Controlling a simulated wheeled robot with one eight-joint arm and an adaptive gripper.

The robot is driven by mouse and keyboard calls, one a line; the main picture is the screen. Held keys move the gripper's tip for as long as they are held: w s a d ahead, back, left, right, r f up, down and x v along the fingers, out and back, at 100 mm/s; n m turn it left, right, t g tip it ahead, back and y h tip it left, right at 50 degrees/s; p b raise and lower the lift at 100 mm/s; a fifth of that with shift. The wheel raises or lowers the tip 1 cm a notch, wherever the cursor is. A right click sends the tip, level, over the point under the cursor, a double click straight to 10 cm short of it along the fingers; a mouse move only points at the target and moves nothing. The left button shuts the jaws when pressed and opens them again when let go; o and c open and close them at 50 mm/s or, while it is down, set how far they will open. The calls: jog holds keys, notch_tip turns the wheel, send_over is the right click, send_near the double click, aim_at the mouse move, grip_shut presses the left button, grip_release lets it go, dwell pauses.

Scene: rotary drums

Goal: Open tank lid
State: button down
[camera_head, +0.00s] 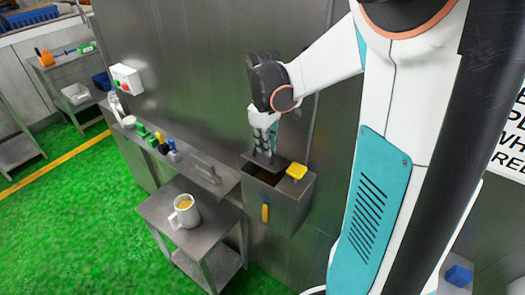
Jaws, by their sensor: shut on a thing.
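The tank (287,208) is a grey metal box fixed to the front of a large steel machine, with a yellow handle (265,213) on its front. A dark gap shows at the left of its top. The grey tank lid (269,162) stands tilted up at the back of this gap. My gripper (264,150) points down from above, shut on the upper edge of the lid. Its fingertips are small in view, so the exact contact is hard to see.
A metal side table (160,207) stands left of the tank, with a white jug (184,212) of yellowish contents on it. A narrow shelf (205,175) with several small coloured items runs along the machine. Green floor at the left is clear.

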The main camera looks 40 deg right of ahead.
jog(key=shift+w+d+r, duration=0.15)
jog(key=shift+d+r, duration=0.1)
jog(key=shift+d, duration=0.35)
jog(key=shift+w+d+r, duration=0.1)
jog(key=shift+d+r, duration=0.1)
jog(key=shift+d, duration=0.35)
jog(key=c, duration=1.8)
grip_release()
jog(key=shift+d+f, duration=0.1)
jog(key=shift+o, duration=0.7)
jog(key=shift+w+d+f, duration=0.2)
jog(key=shift+w+d, duration=0.15)
jog(key=shift+w, duration=0.05)
jog(key=shift+d, duration=0.2)
jog(key=shift+a+r, duration=0.1)
jog(key=shift+a, duration=0.15)
jog(key=shift+s, duration=0.1)
